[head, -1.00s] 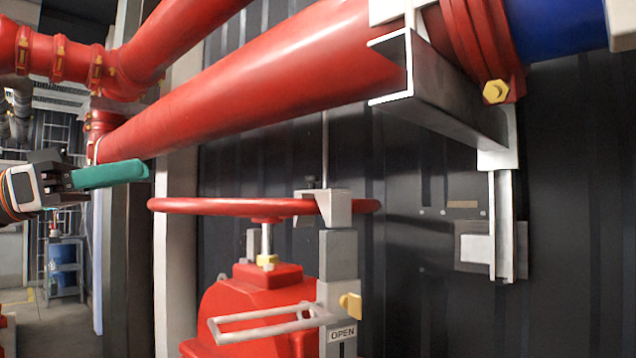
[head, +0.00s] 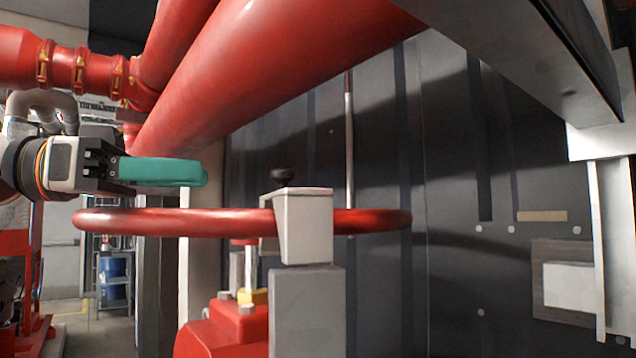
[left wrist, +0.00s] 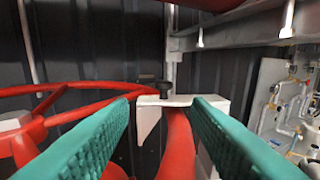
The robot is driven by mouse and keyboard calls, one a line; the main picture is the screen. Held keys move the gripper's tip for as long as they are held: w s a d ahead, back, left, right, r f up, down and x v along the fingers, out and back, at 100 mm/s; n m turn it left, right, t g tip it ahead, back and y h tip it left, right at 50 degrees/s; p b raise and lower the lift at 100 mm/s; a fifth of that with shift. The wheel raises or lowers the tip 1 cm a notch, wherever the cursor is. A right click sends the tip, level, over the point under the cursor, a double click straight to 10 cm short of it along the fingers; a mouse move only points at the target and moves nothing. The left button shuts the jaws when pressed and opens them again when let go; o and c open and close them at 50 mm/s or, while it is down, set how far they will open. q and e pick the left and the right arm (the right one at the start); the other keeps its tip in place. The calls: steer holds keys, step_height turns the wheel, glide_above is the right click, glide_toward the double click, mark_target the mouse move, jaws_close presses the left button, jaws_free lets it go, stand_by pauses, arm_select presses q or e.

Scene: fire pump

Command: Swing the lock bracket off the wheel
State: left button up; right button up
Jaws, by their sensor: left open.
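The red handwheel (head: 160,223) lies level, its rim running across the head view. The pale grey lock bracket (head: 306,227) hooks over the rim from above, on top of a grey post (head: 307,312). A black knob (head: 283,175) stands just behind the bracket top. My left gripper (head: 203,172) has teal fingers, open and empty, above the wheel's left part and left of the bracket. In the left wrist view the bracket (left wrist: 178,101) and the red rim (left wrist: 178,145) show between the open fingers (left wrist: 161,104), apparently beyond the tips. My right gripper is out of view.
A thick red pipe (head: 270,65) slants above my left gripper and the wheel. A steel beam (head: 530,45) crosses the upper right. A dark ribbed wall (head: 450,280) stands behind. The space between the fingertips and the bracket looks clear.

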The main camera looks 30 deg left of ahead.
mark_target(274, 170)
arm_select(q)
steer(key=shift+w+d, duration=0.1)
steer(key=shift+w, duration=0.1)
steer(key=shift+d+r+p, duration=0.2)
steer(key=shift+p, duration=0.1)
steer(key=x, duration=0.1)
steer(key=p+x, duration=0.2)
steer(key=x, duration=0.1)
steer(key=shift+s+d+r, duration=0.2)
steer(key=shift+s+d, duration=0.05)
steer(key=shift+s, duration=0.05)
steer(key=p+x, duration=0.1)
steer(key=x, duration=0.1)
steer(key=p+x, duration=0.1)
steer(key=x, duration=0.2)
steer(key=shift+w+f+p, duration=0.25)
steer(key=shift+w+p, duration=0.1)
steer(key=shift+w, duration=0.05)
steer(key=shift+w+d, duration=0.3)
steer(key=shift+d, duration=0.2)
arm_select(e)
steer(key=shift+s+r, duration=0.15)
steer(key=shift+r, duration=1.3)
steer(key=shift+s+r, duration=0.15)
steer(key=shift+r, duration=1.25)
arm_select(q)
steer(key=shift+f, duration=0.1)
jaws_close()
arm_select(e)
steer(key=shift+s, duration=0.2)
